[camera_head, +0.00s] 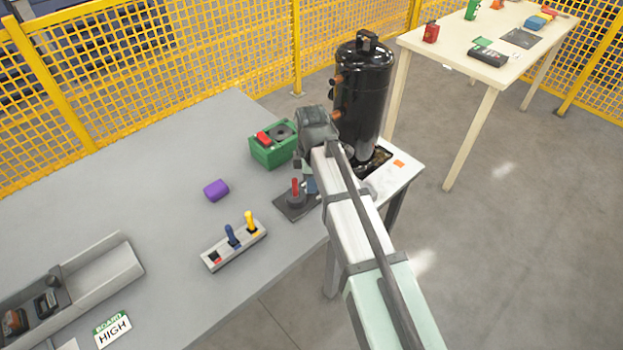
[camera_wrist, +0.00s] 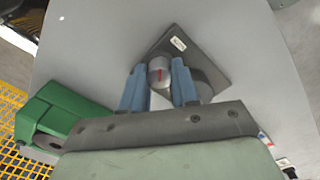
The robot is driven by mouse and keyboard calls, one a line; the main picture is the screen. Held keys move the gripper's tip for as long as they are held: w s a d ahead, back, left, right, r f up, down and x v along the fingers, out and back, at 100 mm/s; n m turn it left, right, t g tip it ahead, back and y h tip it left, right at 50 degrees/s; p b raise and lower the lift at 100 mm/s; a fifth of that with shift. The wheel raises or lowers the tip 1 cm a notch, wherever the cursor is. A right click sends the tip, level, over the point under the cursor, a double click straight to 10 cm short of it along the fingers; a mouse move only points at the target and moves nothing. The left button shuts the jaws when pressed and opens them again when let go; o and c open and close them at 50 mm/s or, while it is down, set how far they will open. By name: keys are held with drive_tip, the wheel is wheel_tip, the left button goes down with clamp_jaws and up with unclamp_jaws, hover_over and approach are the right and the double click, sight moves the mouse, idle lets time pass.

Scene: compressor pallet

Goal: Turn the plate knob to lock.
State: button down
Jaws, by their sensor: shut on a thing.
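The dark plate (camera_head: 287,209) lies flat on the grey table near its right edge; it also shows in the wrist view (camera_wrist: 207,70), with a small white label near its corner. The grey round knob (camera_head: 296,200) stands on the plate, with a red pointer; its top with a red mark shows in the wrist view (camera_wrist: 160,76). My gripper (camera_wrist: 157,68) has its two blue fingers on either side of the knob, shut on it. In the head view my gripper (camera_head: 308,184) comes from the right and hides part of the plate.
A black compressor (camera_head: 362,90) stands just behind my arm. A green box (camera_head: 272,152) with a red part is behind the plate.

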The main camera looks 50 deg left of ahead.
drive_tip(key=shift+m, duration=1.1)
drive_tip(key=c, duration=0.8)
unclamp_jaws()
drive_tip(key=shift+c, duration=0.2)
